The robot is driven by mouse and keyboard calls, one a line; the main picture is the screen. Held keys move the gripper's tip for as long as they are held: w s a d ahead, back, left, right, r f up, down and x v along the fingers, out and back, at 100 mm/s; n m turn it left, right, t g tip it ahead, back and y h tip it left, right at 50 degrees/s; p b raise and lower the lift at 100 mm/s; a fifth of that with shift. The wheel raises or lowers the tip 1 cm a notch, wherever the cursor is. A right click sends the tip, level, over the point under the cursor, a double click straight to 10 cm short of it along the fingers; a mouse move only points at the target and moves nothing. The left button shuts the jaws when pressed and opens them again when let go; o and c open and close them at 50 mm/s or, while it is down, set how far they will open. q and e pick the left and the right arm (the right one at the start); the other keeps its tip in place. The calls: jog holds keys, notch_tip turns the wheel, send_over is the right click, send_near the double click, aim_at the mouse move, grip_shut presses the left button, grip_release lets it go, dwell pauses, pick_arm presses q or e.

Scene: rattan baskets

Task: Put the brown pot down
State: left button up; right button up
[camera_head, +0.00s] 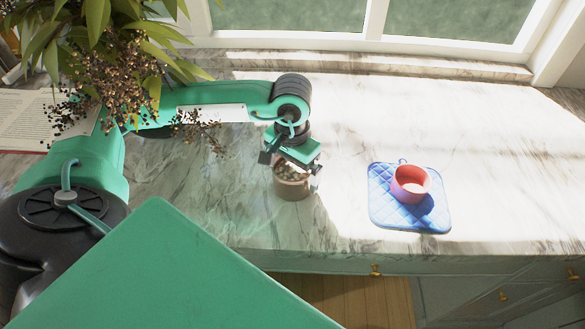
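The brown pot (292,189) is upright at the middle of the marble counter, near its front edge, with pale greenish lumps inside. My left gripper (291,164) is right over the pot, pointing down, with its fingers spread to either side of the rim. I cannot tell whether the fingers touch the pot or whether its base rests on the counter. The gripper hides the far part of the rim. My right gripper is not in view.
A red-pink cup (409,187) stands on a blue quilted mat (383,209) to the right. A leafy plant with dark berries (115,75) and an open book (30,122) are at the left. The marble counter (500,150) is clear at the far right.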

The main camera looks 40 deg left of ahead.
aim_at(293, 171)
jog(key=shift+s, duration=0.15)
pick_arm(q)
jog(key=shift+r+p, duration=0.25)
jog(key=shift+p, duration=0.05)
notch_tip(293, 171, up, 3)
jog(key=shift+f+b, duration=0.2)
jog(key=shift+b, duration=0.4)
notch_tip(293, 171, up, 9)
jog(key=b, duration=0.1)
jog(key=shift+b, duration=0.3)
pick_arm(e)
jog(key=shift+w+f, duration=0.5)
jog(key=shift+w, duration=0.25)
pick_arm(q)
jog(key=shift+a, duration=0.1)
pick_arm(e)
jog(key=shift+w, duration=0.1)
